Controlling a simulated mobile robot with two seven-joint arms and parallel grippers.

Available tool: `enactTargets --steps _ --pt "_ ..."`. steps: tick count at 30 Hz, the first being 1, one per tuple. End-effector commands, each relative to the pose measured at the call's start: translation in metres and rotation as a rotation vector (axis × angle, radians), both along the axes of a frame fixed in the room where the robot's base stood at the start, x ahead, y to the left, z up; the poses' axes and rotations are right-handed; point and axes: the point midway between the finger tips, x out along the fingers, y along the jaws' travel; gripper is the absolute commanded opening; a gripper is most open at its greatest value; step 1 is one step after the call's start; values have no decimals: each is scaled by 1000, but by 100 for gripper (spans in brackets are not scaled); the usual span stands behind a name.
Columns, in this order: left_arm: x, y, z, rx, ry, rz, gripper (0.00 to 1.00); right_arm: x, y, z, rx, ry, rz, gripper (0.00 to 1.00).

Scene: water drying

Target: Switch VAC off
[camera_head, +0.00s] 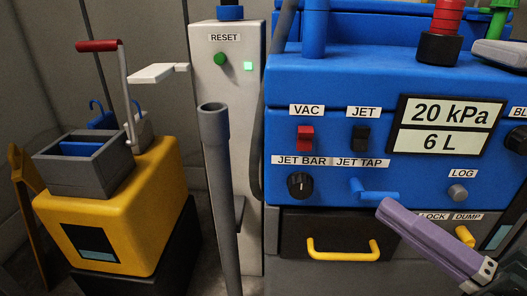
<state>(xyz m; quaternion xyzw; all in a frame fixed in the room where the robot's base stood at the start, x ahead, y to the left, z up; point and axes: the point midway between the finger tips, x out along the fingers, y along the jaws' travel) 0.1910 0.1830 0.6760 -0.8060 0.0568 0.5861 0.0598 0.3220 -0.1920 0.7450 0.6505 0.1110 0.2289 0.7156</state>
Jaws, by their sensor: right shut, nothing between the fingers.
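The VAC switch (305,138) is a small red rocker on the front of the blue machine (330,90), under a white VAC label (307,111). I cannot tell which way it is tipped. My right gripper (388,209), with long purple fingers, reaches in from the lower right. It is shut and empty. Its tips are below and to the right of the VAC switch, apart from it, near the blue JET TAP lever (374,192). I cannot tell whether they touch that lever. My left gripper is not in view.
A black JET switch (361,138) sits right of VAC, beside a 20 kPa / 6 L display (446,127). A black JET BAR knob (300,185) and a yellow drawer handle (343,250) are below. A grey upright pipe (219,180) and the RESET panel (225,110) stand left.

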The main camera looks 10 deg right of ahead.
Motion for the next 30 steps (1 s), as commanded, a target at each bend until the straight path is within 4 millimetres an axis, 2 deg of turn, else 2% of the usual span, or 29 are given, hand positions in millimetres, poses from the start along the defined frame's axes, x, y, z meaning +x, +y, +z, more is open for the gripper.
enactTargets --steps 2,17,23,30 --pt "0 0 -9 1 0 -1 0 -2 1 -9 -10 -11 12 0" --pt "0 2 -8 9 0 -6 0 2 5 -6 -11 -18 18 0" --pt "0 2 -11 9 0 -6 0 28 20 -1 -10 -22 19 0" --pt "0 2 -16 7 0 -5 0 74 45 6 -9 -22 18 0"
